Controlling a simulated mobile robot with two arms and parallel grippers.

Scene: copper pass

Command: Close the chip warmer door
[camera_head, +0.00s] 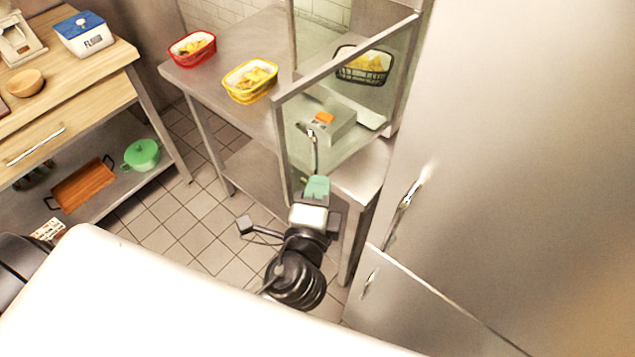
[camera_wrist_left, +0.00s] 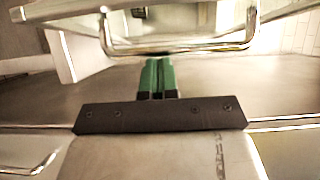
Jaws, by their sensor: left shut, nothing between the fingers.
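The chip warmer is a glass-sided metal cabinet on the steel counter. Its framed glass door (camera_head: 346,64) appears to stand ajar, with its left edge out over the counter front. A chrome bar handle (camera_head: 313,153) is on the door; in the left wrist view the handle (camera_wrist_left: 185,49) spans the upper part. My left gripper (camera_head: 317,186) has green fingertips and is shut and empty, just at the handle's lower end. In the left wrist view its fingertips (camera_wrist_left: 157,66) lie close below the bar; I cannot tell whether they touch it. My right gripper is not in view.
A red basket (camera_head: 191,48) and a yellow basket (camera_head: 250,82) of chips stand on the steel counter (camera_head: 222,62) left of the door. A black basket (camera_head: 364,66) shows through the glass. A tall steel cabinet (camera_head: 520,150) blocks the right. Tiled floor (camera_head: 190,222) is clear at left.

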